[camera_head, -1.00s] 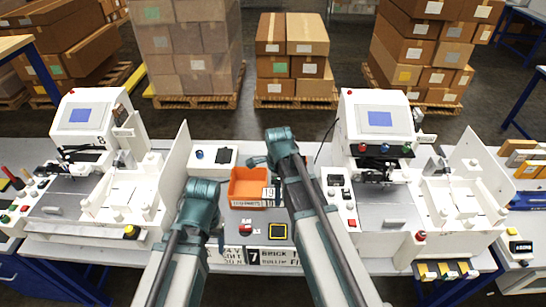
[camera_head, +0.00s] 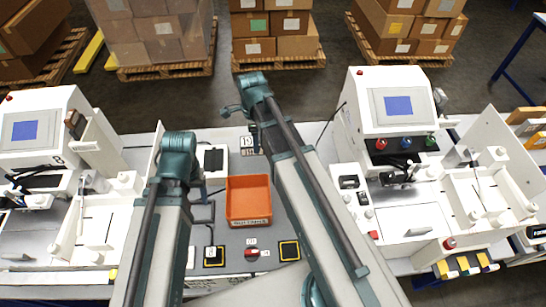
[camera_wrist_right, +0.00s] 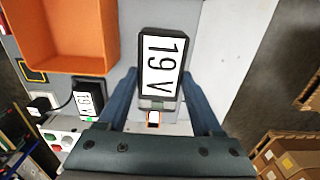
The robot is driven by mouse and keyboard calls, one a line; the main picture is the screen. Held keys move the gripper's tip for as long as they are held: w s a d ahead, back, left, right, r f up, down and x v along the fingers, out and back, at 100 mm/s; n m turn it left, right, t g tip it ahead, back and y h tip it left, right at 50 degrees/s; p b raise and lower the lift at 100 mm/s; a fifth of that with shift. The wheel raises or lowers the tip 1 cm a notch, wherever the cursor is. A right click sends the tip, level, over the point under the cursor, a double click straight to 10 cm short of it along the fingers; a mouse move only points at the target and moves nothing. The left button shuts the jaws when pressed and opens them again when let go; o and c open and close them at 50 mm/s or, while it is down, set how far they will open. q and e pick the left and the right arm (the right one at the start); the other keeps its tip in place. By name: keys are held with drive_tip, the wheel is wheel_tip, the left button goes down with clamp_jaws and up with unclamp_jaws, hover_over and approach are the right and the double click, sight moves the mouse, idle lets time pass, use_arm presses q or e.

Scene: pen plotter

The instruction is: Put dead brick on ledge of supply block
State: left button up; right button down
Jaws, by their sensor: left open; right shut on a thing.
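My right gripper (camera_wrist_right: 160,80) is shut on a black brick (camera_wrist_right: 144,62) with a white "19 V" label. In the head view this brick (camera_head: 249,144) is just beyond the far edge of the orange bin, partly behind my right arm. A second black brick labelled "19V" (camera_wrist_right: 88,100), with a small green light, is at the left of the wrist view. The grey block (camera_head: 232,236) carries the orange bin, a red switch and yellow-framed pads. I cannot tell which part is its ledge. My left gripper (camera_head: 202,183) is open left of the bin, its fingertips mostly hidden.
The orange bin (camera_head: 249,222) looks empty. A white box with a black top (camera_head: 214,160) stands left of it. White machines with blue screens (camera_head: 397,105) flank the block on both sides. Boxes on pallets (camera_head: 275,48) stand behind the table.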

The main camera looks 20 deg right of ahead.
drive_tip(key=shift+s+f+b, duration=0.1)
drive_tip(key=shift+f+b, duration=0.3)
drive_tip(key=shift+b, duration=0.05)
use_arm(q)
wheel_tip(320, 180, down, 10)
drive_tip(key=b, duration=0.9)
use_arm(e)
wheel_tip(320, 180, down, 9)
drive_tip(key=shift+f, duration=0.1)
use_arm(q)
drive_tip(key=shift+s, duration=0.1)
drive_tip(key=shift+f, duration=0.2)
use_arm(e)
drive_tip(key=shift+f, duration=0.2)
drive_tip(key=shift+c, duration=0.2)
unclamp_jaws()
drive_tip(key=shift+r, duration=0.1)
use_arm(q)
drive_tip(key=shift+r, duration=0.1)
